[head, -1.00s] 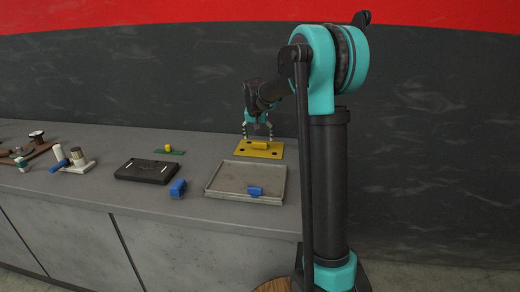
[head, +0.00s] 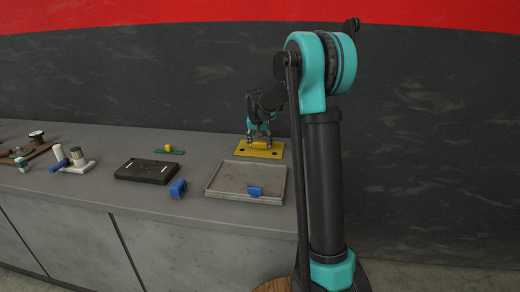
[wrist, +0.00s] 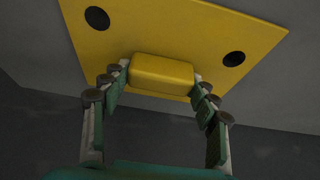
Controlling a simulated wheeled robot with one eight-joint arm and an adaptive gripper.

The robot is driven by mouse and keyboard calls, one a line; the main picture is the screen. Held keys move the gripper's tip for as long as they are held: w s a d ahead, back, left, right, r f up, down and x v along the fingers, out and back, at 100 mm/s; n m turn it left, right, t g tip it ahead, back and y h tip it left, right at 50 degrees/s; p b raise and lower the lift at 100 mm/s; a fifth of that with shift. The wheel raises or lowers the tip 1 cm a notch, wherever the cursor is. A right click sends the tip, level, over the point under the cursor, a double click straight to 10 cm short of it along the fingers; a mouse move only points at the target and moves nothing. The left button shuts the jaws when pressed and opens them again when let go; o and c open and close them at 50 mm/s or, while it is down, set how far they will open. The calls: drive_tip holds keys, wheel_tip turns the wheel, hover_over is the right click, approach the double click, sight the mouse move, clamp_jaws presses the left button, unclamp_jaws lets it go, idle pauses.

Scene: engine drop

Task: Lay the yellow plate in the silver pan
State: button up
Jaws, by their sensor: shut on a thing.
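The yellow plate (head: 243,151) lies on the counter behind the silver pan. It is flat, with dark round holes and a raised yellow block on top. In the wrist view the plate (wrist: 200,30) fills the upper part. My gripper (head: 260,141) is shut on the raised block, with a finger at each end; it also shows in the wrist view (wrist: 160,80). The silver pan (head: 222,194) is a shallow, low-rimmed tray nearer the counter's front edge.
A second blue piece (head: 178,188) stands left of the pan. A black flat case (head: 146,171) lies farther left, with a small green plate bearing a yellow part (head: 169,150) behind it. Several spools and cylinders (head: 73,160) stand at far left.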

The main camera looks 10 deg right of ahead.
drive_tip(key=shift+c, duration=0.8)
